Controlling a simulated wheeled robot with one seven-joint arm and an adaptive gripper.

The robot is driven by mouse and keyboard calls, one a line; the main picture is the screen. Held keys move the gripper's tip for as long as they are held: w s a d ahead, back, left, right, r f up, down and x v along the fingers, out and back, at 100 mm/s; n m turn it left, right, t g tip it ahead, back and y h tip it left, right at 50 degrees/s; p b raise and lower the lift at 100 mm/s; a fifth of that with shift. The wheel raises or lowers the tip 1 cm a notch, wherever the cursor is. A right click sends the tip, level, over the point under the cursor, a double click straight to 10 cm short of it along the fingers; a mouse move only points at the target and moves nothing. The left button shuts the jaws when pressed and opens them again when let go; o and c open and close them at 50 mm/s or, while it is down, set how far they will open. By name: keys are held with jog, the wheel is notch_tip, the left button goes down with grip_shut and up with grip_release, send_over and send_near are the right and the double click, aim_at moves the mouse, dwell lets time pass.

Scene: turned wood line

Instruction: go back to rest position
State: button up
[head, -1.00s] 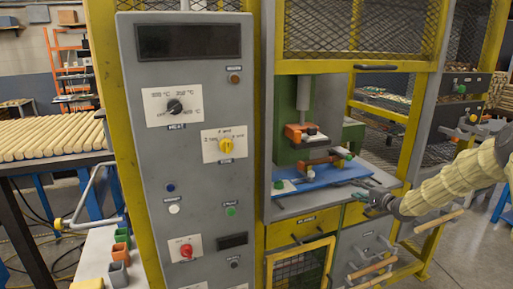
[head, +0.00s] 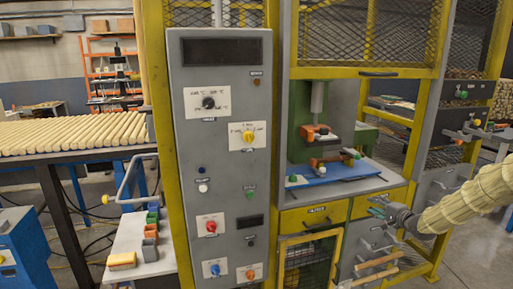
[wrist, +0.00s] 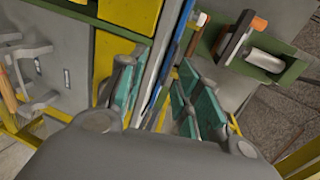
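My gripper (head: 376,207) is at the right in the head view, in front of the press cabinet, below and right of the blue plate (head: 332,174). Its fingers are apart with nothing seen between them. In the wrist view my gripper (wrist: 160,90) shows teal pads spread to both sides of a gap. My arm, in a pale ribbed cover, comes in from the right edge. The green press (head: 299,130) stands above the blue plate.
A grey control panel (head: 220,135) with knobs and buttons stands left of the press. Yellow drawers (head: 313,219) and bar handles (head: 378,261) are close to my gripper. A table of wooden rods (head: 75,135) is at the left. Bare floor shows at lower right.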

jog(key=s+a+f+n+g, duration=0.25)
jog(key=s+a+f, duration=0.55)
jog(key=a+f, duration=0.45)
jog(key=s+a+f+n+g, duration=0.1)
jog(key=s+a+f, duration=0.2)
jog(key=s+f, duration=0.25)
jog(key=s+a+f+n+g+h, duration=0.1)
jog(key=s+a+f+g, duration=0.1)
jog(key=s+f, duration=0.35)
jog(key=s+a+f+n+g, duration=0.1)
jog(key=s+a+f, duration=0.25)
jog(key=s, duration=0.35)
jog(key=s+a+f+n+g+h, duration=0.1)
jog(key=s+f+n+g, duration=0.15)
jog(key=s, duration=0.45)
jog(key=s+a+f+n+g, duration=0.1)
jog(key=s+a+f, duration=0.15)
jog(key=s, duration=0.45)
jog(key=s+a+f+n+g+h, duration=0.1)
jog(key=s+f, duration=0.2)
jog(key=s, duration=0.5)
jog(key=s+r+n+g+h, duration=0.1)
jog(key=s+n+g, duration=0.2)
jog(key=s, duration=1.6)
jog(key=shift+r+n+g+h, duration=0.3)
jog(key=shift+n+g, duration=0.1)
jog(key=shift+n, duration=0.1)
